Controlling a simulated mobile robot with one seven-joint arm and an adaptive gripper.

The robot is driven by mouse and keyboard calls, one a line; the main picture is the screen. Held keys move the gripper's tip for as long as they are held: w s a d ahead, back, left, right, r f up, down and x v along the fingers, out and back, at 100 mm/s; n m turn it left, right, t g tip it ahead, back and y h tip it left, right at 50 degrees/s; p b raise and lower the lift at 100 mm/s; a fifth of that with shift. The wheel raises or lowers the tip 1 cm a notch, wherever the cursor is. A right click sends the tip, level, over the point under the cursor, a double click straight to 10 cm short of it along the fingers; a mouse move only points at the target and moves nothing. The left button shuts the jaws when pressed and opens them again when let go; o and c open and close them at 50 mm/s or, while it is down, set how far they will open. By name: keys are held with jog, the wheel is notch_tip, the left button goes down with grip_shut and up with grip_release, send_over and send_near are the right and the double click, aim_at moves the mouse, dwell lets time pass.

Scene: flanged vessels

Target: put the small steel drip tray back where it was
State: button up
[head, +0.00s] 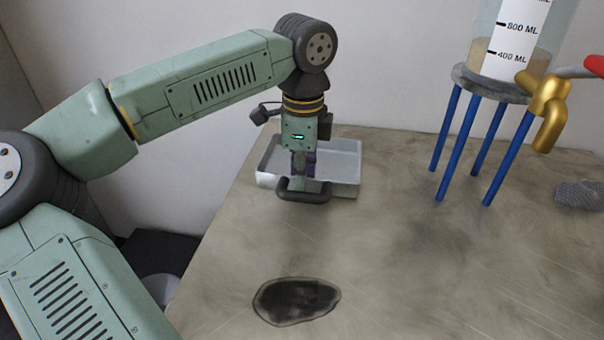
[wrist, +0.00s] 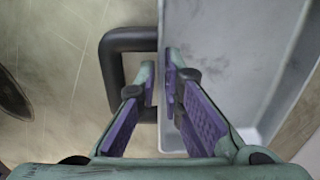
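The small steel drip tray (head: 340,171) is a shallow grey-white box with a dark loop handle (head: 303,196) on its near side. It is at the far left of the worktable, with its left corner near the table's edge. My gripper (head: 303,172) points down at the tray's handle-side wall. In the wrist view my gripper (wrist: 161,72) has one purple-padded finger on each side of the tray's wall (wrist: 240,60), and the fingertips look closed on it. The handle (wrist: 113,65) is beside the left finger. I cannot tell whether the tray touches the table.
A graduated vessel (head: 515,40) stands on a grey flange (head: 490,84) with blue legs at the right. A brass valve (head: 545,108) with a red lever sticks out from it. A dark stain (head: 297,300) marks the near table. A grey ribbed object (head: 580,194) lies far right. The middle is clear.

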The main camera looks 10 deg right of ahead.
jog(key=o, duration=0.3)
jog(key=shift+r, duration=0.1)
notch_tip(320, 180, up, 12)
jog(key=shift+s+r, duration=0.15)
dwell(0.4)
jog(key=shift+d, duration=0.1)
dwell(0.4)
